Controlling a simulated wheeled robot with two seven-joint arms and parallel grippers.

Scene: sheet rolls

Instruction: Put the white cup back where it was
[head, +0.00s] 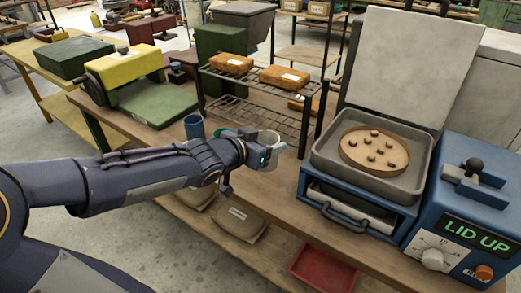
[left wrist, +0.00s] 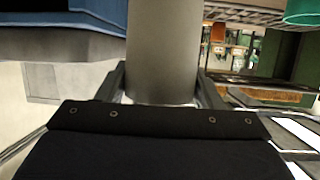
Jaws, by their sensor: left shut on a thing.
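The white cup (head: 269,137) is in the grasp of my left gripper (head: 260,153), near the middle of the head view. In the left wrist view the white cup (left wrist: 163,45) looks like a plain pale cylinder between the two fingers of the left gripper (left wrist: 162,88). The gripper is shut on its sides. The cup is over the front part of the wooden bench; I cannot tell whether its base touches anything. My right gripper is not in view.
A blue cup (head: 194,126) stands on the bench (head: 150,125), left of my gripper. A green cup (head: 224,133) is partly hidden behind my arm. A wire rack (head: 262,112) stands behind. The blue machine (head: 355,205) with its raised lid (head: 412,65) is to the right.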

